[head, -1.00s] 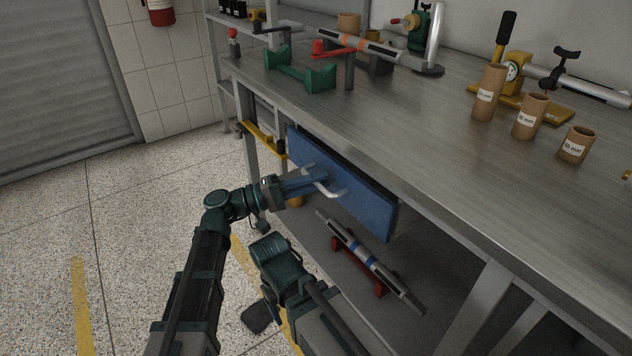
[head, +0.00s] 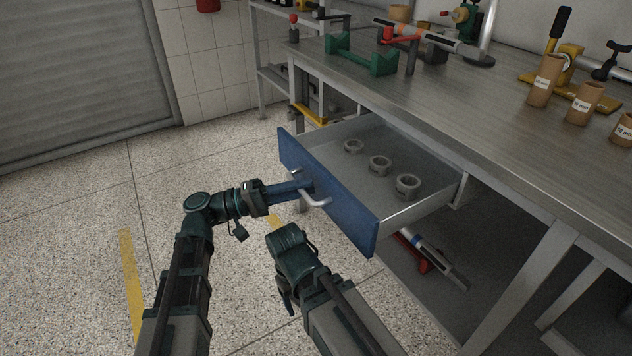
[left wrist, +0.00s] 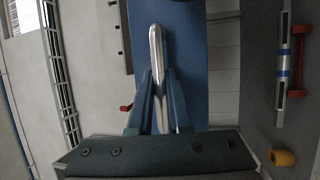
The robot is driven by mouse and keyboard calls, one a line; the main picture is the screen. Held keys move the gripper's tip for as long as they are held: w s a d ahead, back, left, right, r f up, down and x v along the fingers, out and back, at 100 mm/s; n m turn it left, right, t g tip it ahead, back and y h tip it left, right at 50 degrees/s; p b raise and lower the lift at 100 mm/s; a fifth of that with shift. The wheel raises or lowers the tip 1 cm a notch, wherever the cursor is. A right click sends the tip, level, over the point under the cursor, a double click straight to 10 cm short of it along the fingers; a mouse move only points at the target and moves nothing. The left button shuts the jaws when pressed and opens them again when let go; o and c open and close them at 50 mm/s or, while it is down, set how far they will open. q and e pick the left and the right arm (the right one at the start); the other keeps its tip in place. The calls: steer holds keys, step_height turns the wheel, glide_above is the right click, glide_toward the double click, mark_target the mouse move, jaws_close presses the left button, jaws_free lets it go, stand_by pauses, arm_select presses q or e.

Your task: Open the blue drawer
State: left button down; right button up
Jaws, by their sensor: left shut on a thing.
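The blue drawer (head: 345,211) stands pulled out from under the workbench, and its open inside shows in the head view. Its metal handle (head: 318,202) is on the blue front. My left gripper (head: 308,187) is shut on the handle. In the left wrist view the handle (left wrist: 157,75) stands between the two fingers of my left gripper (left wrist: 154,98), with the blue front behind. My right arm shows at the lower middle of the head view, but its fingers cannot be made out.
Several grey rings (head: 379,164) lie in the drawer. The workbench top (head: 450,110) carries cardboard tubes (head: 585,102), a green stand (head: 362,58) and tools. A cylinder on a red cradle (head: 424,266) lies on the lower shelf. The floor at left is clear.

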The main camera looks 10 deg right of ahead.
arm_select(q)
steer(key=shift+s+a, duration=0.25)
steer(key=shift+a, duration=0.3)
steer(key=shift+s+a, duration=0.2)
steer(key=shift+a, duration=0.35)
steer(key=c, duration=1.1)
jaws_free()
steer(key=a, duration=0.4)
steer(key=a+f+b, duration=0.1)
steer(key=a, duration=0.4)
steer(key=a+f+b, duration=0.1)
steer(key=a, duration=0.3)
steer(key=shift+w+a+f, duration=0.2)
steer(key=shift+w+a, duration=0.1)
steer(key=shift+w, duration=0.05)
